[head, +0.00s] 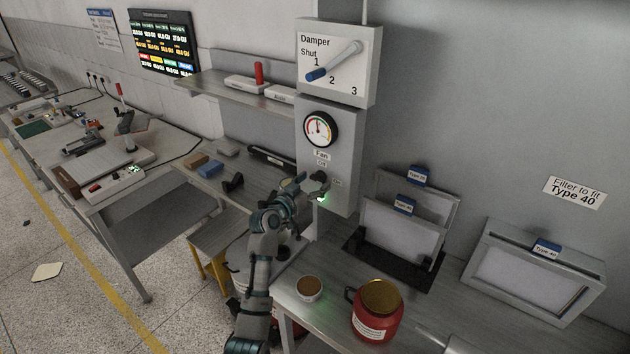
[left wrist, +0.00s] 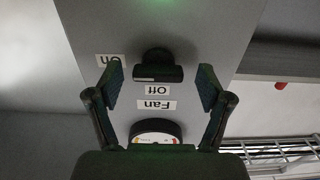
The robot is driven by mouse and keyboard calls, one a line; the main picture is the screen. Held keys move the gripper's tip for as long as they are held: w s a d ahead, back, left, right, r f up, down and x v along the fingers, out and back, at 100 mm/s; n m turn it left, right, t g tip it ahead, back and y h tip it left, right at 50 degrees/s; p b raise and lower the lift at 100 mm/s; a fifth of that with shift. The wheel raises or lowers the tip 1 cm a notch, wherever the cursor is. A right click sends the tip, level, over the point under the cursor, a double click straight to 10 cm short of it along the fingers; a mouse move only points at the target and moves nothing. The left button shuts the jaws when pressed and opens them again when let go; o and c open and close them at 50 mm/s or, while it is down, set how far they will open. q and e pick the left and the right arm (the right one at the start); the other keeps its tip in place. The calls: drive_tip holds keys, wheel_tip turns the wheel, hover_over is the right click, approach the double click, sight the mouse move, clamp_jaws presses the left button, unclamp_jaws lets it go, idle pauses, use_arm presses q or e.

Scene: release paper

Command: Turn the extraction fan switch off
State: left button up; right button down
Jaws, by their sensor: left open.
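The fan switch, a dark knob (left wrist: 157,68), sits on the grey fan panel (head: 341,150) under a round gauge (head: 320,128). In the left wrist view, which is upside down, the labels "On" (left wrist: 110,61), "Off" (left wrist: 156,90) and "Fan" (left wrist: 156,104) surround the knob. I cannot tell for sure which label it points at. My left gripper (head: 317,187) is at the lower part of this panel and hides most of the knob in the head view. In the left wrist view the left gripper (left wrist: 160,86) is open, its fingers on either side of the knob. My right gripper is out of view.
A green light (head: 321,197) glows below the switch. The damper box (head: 367,58) is above. Filter frames (head: 408,222), a red pot (head: 377,311) and a small brown-topped cup (head: 309,288) stand on the bench to the right. A shelf (head: 235,86) juts out at upper left.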

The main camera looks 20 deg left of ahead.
use_arm(q)
drive_tip(key=shift+w, duration=0.2)
drive_tip(key=shift+d, duration=0.2)
drive_tip(key=c, duration=1.2)
drive_tip(key=shift+o, duration=0.2)
